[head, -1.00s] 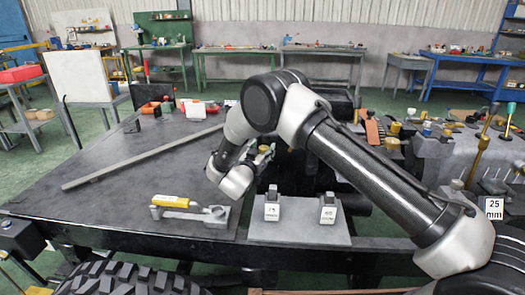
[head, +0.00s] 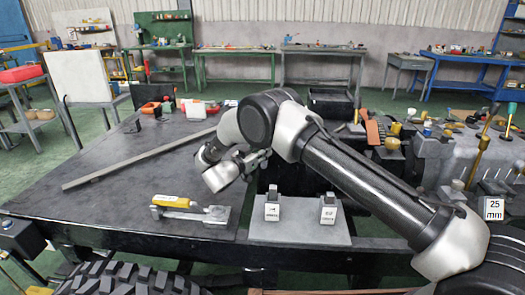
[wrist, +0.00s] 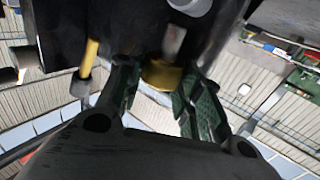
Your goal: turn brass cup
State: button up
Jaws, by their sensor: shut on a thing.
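The brass cup (wrist: 161,75) is a rounded yellow piece below a short grey stem, under a large black body (wrist: 110,25) in the wrist view. My gripper (wrist: 158,88) has its two dark fingers with green inner pads on either side of the cup, shut on it. The exact contact is partly hidden by shadow. In the head view my gripper (head: 257,161) is low beside the dark machine body, mostly covered by my wrist and arm; I cannot make out the cup there.
A long bar (head: 140,160) lies across the bench (head: 110,205). A yellow rod (wrist: 90,58) hangs left of the fingers.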

jog(key=o, duration=1)
jog(key=shift+o, duration=0.2)
jog(key=shift+r+n+y, duration=0.1)
jog(key=shift+n+y, duration=0.2)
jog(key=shift+y, duration=0.1)
